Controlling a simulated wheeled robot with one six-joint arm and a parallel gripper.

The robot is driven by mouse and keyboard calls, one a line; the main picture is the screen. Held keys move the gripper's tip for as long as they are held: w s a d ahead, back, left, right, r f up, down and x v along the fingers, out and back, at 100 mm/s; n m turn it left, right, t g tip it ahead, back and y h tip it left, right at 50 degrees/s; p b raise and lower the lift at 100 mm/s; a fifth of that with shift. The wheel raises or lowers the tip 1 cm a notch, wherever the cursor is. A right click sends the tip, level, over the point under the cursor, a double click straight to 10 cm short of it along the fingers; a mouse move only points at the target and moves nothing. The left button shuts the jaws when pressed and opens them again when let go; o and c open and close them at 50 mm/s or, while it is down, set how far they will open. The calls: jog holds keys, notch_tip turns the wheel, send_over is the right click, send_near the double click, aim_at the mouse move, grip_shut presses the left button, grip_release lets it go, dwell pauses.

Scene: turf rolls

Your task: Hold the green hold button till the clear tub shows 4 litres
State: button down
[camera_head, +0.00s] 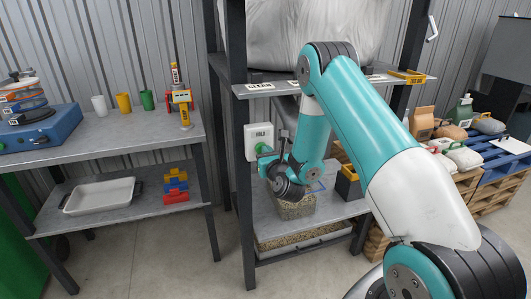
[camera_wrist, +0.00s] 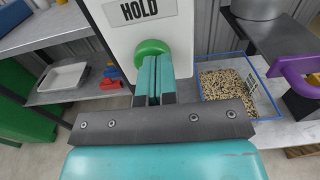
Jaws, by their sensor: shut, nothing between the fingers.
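The white HOLD box (camera_head: 258,141) is on the rack post and carries the green hold button (camera_head: 261,148). In the wrist view the green button (camera_wrist: 151,48) is straight ahead of my gripper (camera_wrist: 154,62). My gripper's teal fingers are shut together, with nothing between them. Their tips overlap the lower part of the button; I cannot tell whether they press it. The clear tub (camera_head: 297,209) stands on the rack shelf below, partly hidden by my arm.
A grey spout (camera_wrist: 258,8) is above the tub, with a purple handle (camera_wrist: 296,64) to its right. A dark post stands beside the HOLD box. A bench (camera_head: 120,138) with cups is at left. A pallet (camera_head: 490,180) with goods is at right.

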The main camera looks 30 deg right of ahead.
jog(key=shift+w+a, duration=0.15)
jog(key=shift+a, duration=0.2)
